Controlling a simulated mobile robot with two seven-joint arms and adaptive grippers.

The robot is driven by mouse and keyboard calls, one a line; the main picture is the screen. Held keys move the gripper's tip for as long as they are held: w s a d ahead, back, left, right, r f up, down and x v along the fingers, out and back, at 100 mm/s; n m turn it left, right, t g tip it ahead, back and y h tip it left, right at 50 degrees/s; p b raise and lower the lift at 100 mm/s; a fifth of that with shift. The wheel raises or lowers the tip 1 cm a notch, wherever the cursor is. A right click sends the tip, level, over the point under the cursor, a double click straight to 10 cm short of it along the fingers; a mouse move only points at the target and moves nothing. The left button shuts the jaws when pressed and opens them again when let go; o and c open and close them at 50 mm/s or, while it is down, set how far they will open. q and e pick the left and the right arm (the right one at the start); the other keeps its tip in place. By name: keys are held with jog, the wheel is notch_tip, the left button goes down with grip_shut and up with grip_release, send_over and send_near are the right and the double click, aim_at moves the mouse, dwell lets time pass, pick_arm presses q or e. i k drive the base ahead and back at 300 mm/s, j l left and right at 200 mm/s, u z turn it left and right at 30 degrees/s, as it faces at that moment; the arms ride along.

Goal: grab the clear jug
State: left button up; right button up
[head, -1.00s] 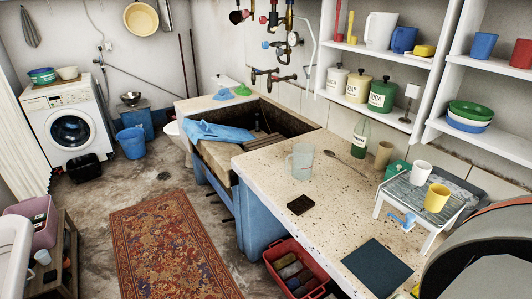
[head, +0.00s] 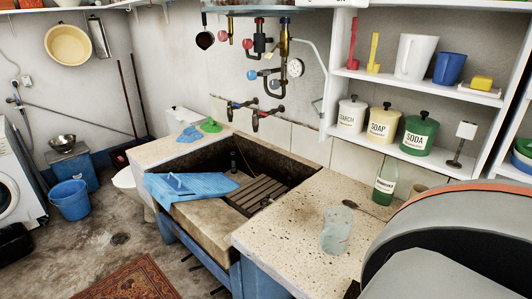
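The clear jug (head: 336,231) stands upright on the speckled stone counter (head: 285,232), right of the trough. It is see-through and faintly bluish, and nothing touches it. Neither of my grippers shows in the head view, so I cannot see whether they are open or shut.
A large grey rounded shape close to the camera hides the counter's right part.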

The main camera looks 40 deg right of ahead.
aim_at(338, 221)
jog(key=i+j, duration=0.1)
jog(key=i, duration=0.55)
jog(key=i+z, duration=0.1)
jog(key=i, duration=0.5)
jog(key=z, duration=1.6)
jog(key=j, duration=0.1)
